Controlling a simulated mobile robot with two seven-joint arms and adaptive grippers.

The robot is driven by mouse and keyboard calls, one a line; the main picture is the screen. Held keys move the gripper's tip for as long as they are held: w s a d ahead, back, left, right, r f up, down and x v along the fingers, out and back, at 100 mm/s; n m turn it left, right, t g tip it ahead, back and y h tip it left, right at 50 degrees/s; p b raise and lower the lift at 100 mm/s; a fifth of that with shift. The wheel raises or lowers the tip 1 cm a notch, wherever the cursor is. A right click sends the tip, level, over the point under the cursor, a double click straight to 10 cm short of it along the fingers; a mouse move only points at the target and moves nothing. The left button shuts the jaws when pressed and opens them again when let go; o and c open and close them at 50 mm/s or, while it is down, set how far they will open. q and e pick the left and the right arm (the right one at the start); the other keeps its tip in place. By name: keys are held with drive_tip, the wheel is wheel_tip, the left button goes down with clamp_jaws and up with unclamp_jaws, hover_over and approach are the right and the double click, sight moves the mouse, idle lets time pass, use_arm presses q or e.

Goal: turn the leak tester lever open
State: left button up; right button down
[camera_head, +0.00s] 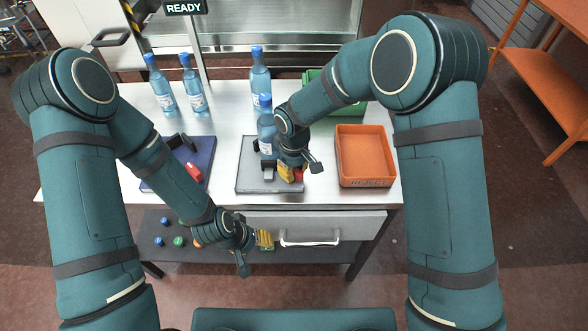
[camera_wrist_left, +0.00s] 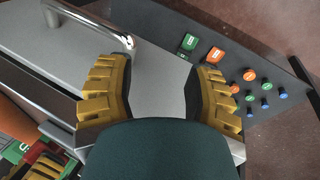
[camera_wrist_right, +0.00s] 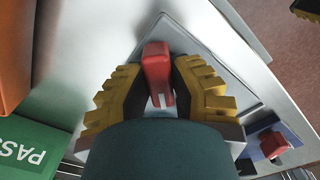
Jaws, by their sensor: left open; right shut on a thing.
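A grey plate fixture (camera_head: 255,184), which looks like the leak tester, lies at the middle of the table with a blue bottle (camera_head: 266,132) upright on it. In the right wrist view its red lever (camera_wrist_right: 157,66) stands between my right gripper's (camera_wrist_right: 160,78) yellow fingers, which are shut on it. In the head view the right gripper (camera_head: 290,172) is at the fixture's right side and hides most of the lever. My left gripper (camera_head: 266,239) is open and empty in front of the drawer, below the table top.
A blue fixture (camera_head: 158,184) with its own red lever (camera_head: 194,171) stands to the left. An orange tray (camera_head: 364,150) is close on the right, a green bin (camera_head: 345,108) behind. Several bottles stand at the back. The drawer handle (camera_head: 309,240) is near my left gripper.

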sight(294, 169)
drive_tip(key=c, duration=0.8)
unclamp_jaws()
drive_tip(key=shift+f, duration=0.1)
wheel_tip(294, 169, up, 12)
drive_tip(key=shift+r, duration=0.1)
drive_tip(key=shift+s, duration=0.1)
